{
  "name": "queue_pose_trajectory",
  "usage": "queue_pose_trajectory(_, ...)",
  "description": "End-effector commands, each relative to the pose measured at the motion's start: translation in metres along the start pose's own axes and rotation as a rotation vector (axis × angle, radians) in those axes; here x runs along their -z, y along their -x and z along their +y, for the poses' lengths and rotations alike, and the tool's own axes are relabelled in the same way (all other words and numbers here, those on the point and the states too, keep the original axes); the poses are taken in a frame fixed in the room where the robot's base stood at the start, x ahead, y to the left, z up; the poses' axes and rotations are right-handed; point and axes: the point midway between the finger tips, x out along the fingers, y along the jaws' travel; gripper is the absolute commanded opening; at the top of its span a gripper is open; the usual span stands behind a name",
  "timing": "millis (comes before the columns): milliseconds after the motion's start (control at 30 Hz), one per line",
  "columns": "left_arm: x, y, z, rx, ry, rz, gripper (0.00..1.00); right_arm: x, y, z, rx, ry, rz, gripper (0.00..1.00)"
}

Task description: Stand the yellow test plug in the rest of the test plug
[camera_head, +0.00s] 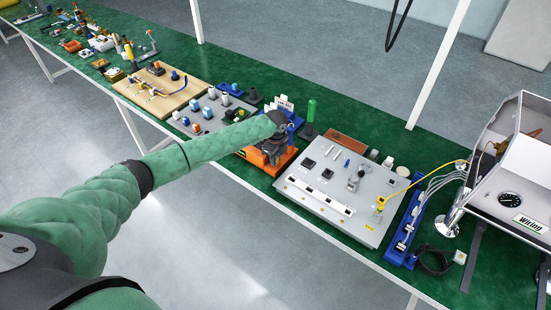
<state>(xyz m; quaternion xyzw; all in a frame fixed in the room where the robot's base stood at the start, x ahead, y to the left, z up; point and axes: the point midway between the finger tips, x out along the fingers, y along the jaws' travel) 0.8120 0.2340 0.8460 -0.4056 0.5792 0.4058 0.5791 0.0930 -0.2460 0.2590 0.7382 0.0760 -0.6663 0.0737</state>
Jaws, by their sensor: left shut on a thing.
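My left arm reaches across from the left, and its dark gripper (275,152) is low over an orange block (257,157) near the middle of the table. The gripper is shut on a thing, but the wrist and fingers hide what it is. A yellow upright piece, which looks like the yellow test plug (380,203), stands at the right side of the grey board (345,218), apart from the gripper. A yellow cable runs from it to the machine on the right. I cannot make out the rest of the test plug. My right gripper is not in view.
A blue rack (405,232) with pale cables stands right of the grey board. The open metal machine (515,185) marked "Wiring" is at the far right. A green cylinder (311,112) stands behind the gripper. A wooden board (155,90) and several small parts lie farther left.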

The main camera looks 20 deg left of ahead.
Motion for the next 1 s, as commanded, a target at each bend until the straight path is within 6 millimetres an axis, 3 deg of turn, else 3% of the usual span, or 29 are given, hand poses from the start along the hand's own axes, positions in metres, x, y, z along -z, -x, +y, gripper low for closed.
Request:
queue_pose_trajectory(233, 0.000, 0.000, 0.000, 0.000, 0.000, 0.000, 0.00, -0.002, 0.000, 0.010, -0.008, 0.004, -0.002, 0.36)
queue_pose_trajectory(267, 0.000, 0.000, 0.000, 0.000, 0.000, 0.000, 0.21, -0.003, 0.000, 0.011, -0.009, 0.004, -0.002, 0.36)
queue_pose_trajectory(400, 0.000, 0.000, 0.000, 0.000, 0.000, 0.000, 0.44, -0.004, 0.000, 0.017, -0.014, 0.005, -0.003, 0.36)
queue_pose_trajectory(733, 0.000, 0.002, 0.000, 0.000, 0.000, 0.000, 0.44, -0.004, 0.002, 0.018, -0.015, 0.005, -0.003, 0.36)
queue_pose_trajectory(1000, 0.000, 0.014, 0.000, 0.000, 0.000, 0.000, 0.44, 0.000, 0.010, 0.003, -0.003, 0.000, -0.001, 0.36)
